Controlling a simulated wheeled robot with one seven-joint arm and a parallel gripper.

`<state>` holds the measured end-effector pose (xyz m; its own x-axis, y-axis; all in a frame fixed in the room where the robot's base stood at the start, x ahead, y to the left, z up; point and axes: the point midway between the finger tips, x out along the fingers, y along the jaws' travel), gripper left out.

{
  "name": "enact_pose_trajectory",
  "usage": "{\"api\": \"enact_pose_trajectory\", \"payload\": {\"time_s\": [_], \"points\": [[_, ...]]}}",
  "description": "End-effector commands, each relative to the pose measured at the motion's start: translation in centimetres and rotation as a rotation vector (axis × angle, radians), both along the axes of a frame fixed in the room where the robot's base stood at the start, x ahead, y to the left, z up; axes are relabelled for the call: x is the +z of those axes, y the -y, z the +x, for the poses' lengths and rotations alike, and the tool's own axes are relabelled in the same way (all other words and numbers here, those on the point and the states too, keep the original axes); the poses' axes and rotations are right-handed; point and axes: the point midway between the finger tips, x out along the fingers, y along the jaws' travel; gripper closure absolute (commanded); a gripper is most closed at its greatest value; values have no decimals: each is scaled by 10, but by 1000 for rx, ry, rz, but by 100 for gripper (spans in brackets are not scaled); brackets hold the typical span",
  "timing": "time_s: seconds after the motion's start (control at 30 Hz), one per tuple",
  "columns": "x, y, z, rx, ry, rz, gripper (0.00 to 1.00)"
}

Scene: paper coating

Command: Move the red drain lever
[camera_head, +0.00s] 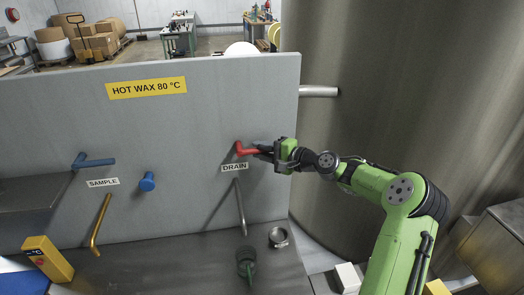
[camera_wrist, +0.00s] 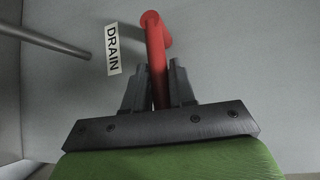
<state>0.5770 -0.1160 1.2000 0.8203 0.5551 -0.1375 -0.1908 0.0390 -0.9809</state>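The red drain lever (camera_head: 246,149) sits on the grey panel above the DRAIN label (camera_head: 235,167), with its handle pointing right and roughly level. It also shows in the wrist view (camera_wrist: 157,50), where its handle runs down between the fingers. My gripper (camera_head: 259,152) is at the handle's free end, coming from the right. In the wrist view my gripper's fingers (camera_wrist: 159,85) lie close on both sides of the handle and appear closed on it. The exact contact is partly hidden.
A blue lever (camera_head: 94,161), a blue knob (camera_head: 147,181) and a brass pipe (camera_head: 100,224) are left. A large tank (camera_head: 380,80) stands right.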

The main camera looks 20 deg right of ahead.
Motion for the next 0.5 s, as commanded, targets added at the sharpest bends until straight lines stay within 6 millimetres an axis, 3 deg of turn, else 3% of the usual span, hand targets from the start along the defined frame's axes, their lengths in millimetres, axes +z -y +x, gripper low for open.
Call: {"api": "enact_pose_trajectory", "payload": {"time_s": [0.07, 0.5], "points": [[0, 0, 0, 0, -1, 0, 100], [2, 0, 0, 0, -7, -25, 100]]}}
